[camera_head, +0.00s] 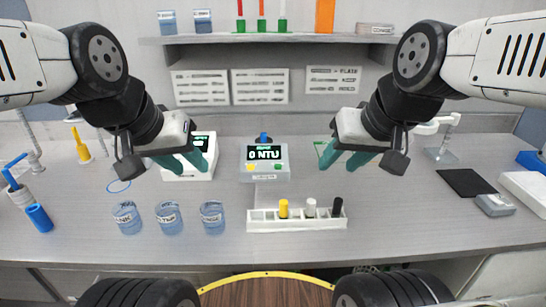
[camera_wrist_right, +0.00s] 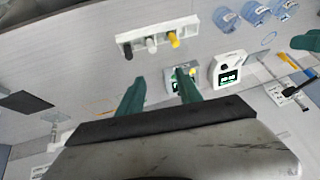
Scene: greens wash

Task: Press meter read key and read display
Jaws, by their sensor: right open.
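The turbidity meter (camera_head: 265,174) is a grey box at the middle of the counter. Its dark display (camera_head: 264,153) reads "0 NTU". A yellow key (camera_head: 250,167) and a green key (camera_head: 278,167) sit below the display, and a blue cap (camera_head: 264,138) stands on top. My right gripper (camera_head: 343,160) is open and empty, above the counter to the right of the meter. My left gripper (camera_head: 182,162) is open and empty, in front of a white instrument (camera_head: 201,165) left of the meter. In the right wrist view, a finger partly hides the meter (camera_wrist_right: 172,85).
A white rack (camera_head: 297,224) with yellow, white and black-capped vials stands in front of the meter. Several labelled beakers (camera_head: 168,218) stand to its left. A black mat (camera_head: 467,182) and grey box (camera_head: 494,205) lie right. The counter between rack and mat is clear.

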